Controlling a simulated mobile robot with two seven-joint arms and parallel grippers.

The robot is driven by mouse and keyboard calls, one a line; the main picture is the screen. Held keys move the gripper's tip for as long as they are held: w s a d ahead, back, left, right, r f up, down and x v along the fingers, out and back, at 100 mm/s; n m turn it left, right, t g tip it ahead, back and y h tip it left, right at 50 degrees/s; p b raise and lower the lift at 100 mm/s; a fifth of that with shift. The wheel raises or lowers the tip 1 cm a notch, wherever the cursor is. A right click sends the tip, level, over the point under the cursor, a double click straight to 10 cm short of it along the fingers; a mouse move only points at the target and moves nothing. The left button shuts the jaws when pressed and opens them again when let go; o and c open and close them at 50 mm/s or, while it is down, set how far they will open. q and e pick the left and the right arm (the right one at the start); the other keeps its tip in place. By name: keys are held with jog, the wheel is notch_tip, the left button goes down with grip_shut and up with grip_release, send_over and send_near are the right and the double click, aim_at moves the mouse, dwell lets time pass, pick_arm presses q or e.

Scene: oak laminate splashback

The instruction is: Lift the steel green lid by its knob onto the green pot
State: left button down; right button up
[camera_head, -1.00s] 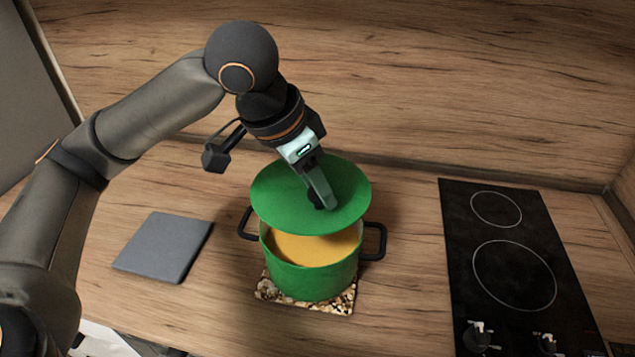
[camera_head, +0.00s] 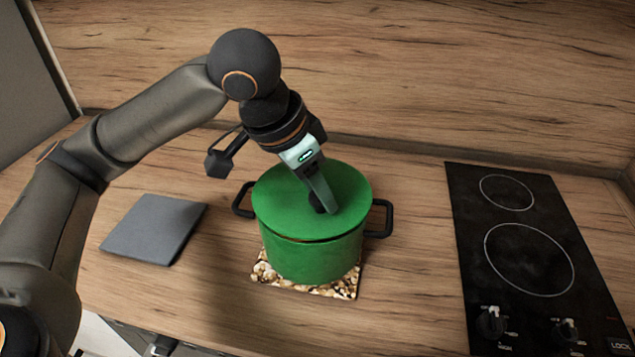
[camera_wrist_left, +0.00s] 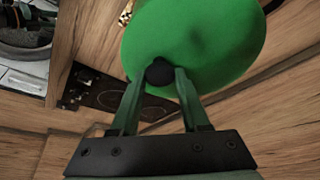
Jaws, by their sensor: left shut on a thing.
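The green lid (camera_head: 285,205) lies over the mouth of the green pot (camera_head: 310,262), nearly level, with a thin dark gap showing along its front edge. I cannot tell whether it is fully seated. My left gripper (camera_head: 325,205) is shut on the lid's dark knob, coming down from the upper left. In the left wrist view the black knob (camera_wrist_left: 159,73) sits between the two fingertips, with the green lid (camera_wrist_left: 195,40) beyond it. The pot's black side handles stick out left and right. The pot's contents are hidden under the lid. My right gripper is not in view.
The pot stands on a pebble-patterned trivet (camera_head: 300,287). A grey slab (camera_head: 155,229) lies on the wooden counter to the left. A black hob (camera_head: 525,250) with knobs is at the right. The counter between pot and hob is clear. The wooden splashback (camera_head: 400,70) rises behind.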

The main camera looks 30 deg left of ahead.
pick_arm(q)
jog(key=shift+p, duration=1.1)
dwell(1.0)
jog(key=shift+f+p, duration=0.35)
dwell(0.8)
jog(key=shift+f+p, duration=0.15)
jog(key=shift+p, duration=0.3)
dwell(0.3)
jog(key=shift+c, duration=1.6)
grip_release()
notch_tip(320, 180, up, 3)
jog(key=p, duration=0.3)
jog(key=shift+p, duration=0.3)
jog(key=shift+r, duration=2.45)
